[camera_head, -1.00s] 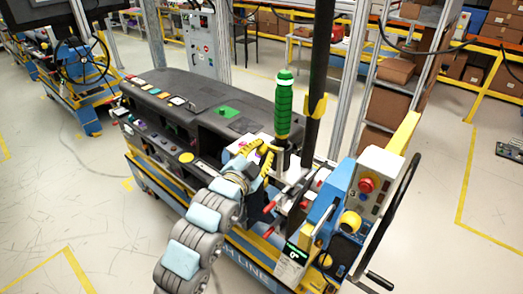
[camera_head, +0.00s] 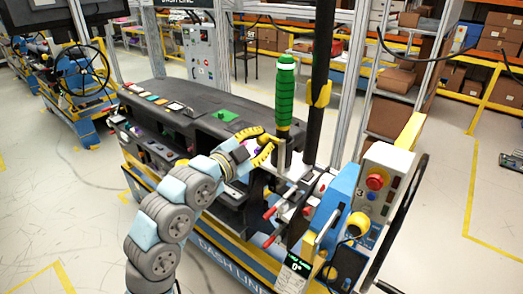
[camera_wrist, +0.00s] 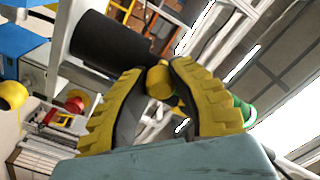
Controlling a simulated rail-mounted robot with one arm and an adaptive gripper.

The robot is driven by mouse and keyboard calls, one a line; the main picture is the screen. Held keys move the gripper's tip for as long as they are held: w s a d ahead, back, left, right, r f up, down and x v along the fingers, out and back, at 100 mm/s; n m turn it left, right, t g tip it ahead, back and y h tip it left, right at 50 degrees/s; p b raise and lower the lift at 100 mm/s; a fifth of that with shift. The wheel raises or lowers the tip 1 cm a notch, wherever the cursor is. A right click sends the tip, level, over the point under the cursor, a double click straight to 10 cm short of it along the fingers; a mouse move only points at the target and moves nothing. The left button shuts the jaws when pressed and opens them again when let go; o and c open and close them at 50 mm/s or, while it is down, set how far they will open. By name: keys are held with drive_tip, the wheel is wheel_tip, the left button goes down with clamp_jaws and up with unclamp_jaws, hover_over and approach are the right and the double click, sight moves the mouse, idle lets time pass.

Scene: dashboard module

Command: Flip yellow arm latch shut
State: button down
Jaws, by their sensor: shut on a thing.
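My gripper (camera_head: 274,142) has ribbed yellow fingers and reaches in from the left, close to the lower end of the green ribbed handle (camera_head: 285,95). In the wrist view the fingertips (camera_wrist: 158,80) are shut on a small rounded yellow piece (camera_wrist: 158,83). It looks like the end of the yellow arm latch, though its full shape is hidden by the fingers. The green handle shows behind the right finger (camera_wrist: 243,110). A yellow forked bracket (camera_head: 319,93) sits on the tall black post (camera_head: 324,45), above and right of my gripper.
The dark dashboard module (camera_head: 190,105) lies left of the handle. Red-tipped levers (camera_head: 268,214) stand below my gripper. A control box with a red button (camera_head: 375,181) stands to the right. A thick black cylinder (camera_wrist: 108,45) is close beside the fingers in the wrist view.

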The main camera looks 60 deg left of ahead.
drive_tip(key=shift+f, duration=0.15)
drive_tip(key=c, duration=0.8)
unclamp_jaws()
drive_tip(key=shift+w, duration=0.1)
drive_tip(key=shift+c, duration=0.2)
drive_tip(key=v, duration=1.2)
